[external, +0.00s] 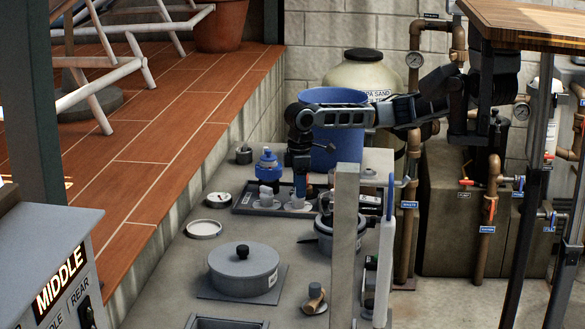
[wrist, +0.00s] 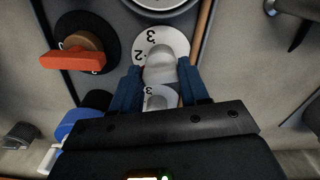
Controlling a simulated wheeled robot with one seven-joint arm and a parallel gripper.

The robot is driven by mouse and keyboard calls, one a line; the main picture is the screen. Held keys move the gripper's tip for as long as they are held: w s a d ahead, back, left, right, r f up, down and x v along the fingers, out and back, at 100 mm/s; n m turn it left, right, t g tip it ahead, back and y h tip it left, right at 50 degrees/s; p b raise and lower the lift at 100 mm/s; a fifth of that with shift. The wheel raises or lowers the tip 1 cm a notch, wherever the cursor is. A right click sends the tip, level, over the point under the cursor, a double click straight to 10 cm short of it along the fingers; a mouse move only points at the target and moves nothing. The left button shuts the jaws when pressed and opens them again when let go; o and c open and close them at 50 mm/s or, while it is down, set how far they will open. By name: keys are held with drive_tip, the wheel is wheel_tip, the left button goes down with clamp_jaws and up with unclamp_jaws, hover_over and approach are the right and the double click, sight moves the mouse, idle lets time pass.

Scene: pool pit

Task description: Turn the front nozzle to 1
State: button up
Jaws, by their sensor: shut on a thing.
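A dark tray (external: 246,210) on the grey bench holds two pale nozzles, the left one (external: 268,197) and the right one (external: 297,202). In the external view, my gripper (external: 300,184) points down at the right one. In the wrist view, the blue fingers of my gripper (wrist: 161,68) are shut on a grey-white nozzle (wrist: 160,60). Its white dial (wrist: 152,38) shows a 3 and a 2; the other marks are hidden. A second white dial (wrist: 155,98) with a 3 shows between the fingers. I cannot tell which nozzle is the front one.
An orange-red handle (wrist: 72,61) on a black dial stands close left of the fingers. A blue bottle (external: 267,166) stands behind the tray, a lidded grey pot (external: 243,270) nearer. A pale post (external: 346,245) rises to the right.

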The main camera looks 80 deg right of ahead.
drive_tip(key=n+p, duration=0.1)
drive_tip(key=n, duration=0.3)
drive_tip(key=shift+w+n, duration=0.1)
drive_tip(key=shift+n, duration=0.2)
drive_tip(key=shift+w+d+n, duration=0.1)
drive_tip(key=shift+n, duration=1.9)
drive_tip(key=o, duration=1.1)
drive_tip(key=shift+c, duration=0.2)
drive_tip(key=shift+r+b, duration=0.35)
drive_tip(key=shift+r, duration=3.6)
